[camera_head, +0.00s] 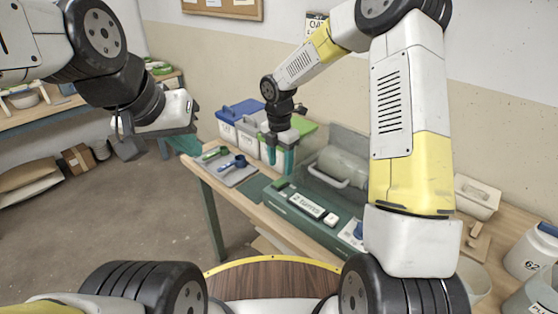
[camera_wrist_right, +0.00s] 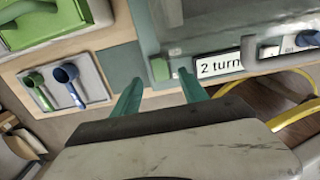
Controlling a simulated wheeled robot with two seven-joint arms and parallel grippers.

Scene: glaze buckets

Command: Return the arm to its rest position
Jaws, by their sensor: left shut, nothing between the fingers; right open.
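My right arm reaches forward over the workbench from the right side of the head view. Its gripper (camera_head: 280,160) points down with its teal fingers apart and empty, above the bench between the scoop tray and the green machine (camera_head: 300,213). The wrist view shows the two fingers (camera_wrist_right: 160,88) spread, with bare surface between them. My left gripper (camera_head: 186,143) is at the left of the head view, off the bench's left end, over the floor side. Its teal fingers are together with nothing held. My left arm's links hide part of the back left.
A grey tray (camera_head: 243,176) holds a green and a blue scoop. Buckets with blue (camera_head: 240,110) and green lids stand behind. The machine carries a "2 turns" label (camera_wrist_right: 220,65) and a clear-covered drum (camera_head: 342,165). White tubs (camera_head: 528,255) stand at right.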

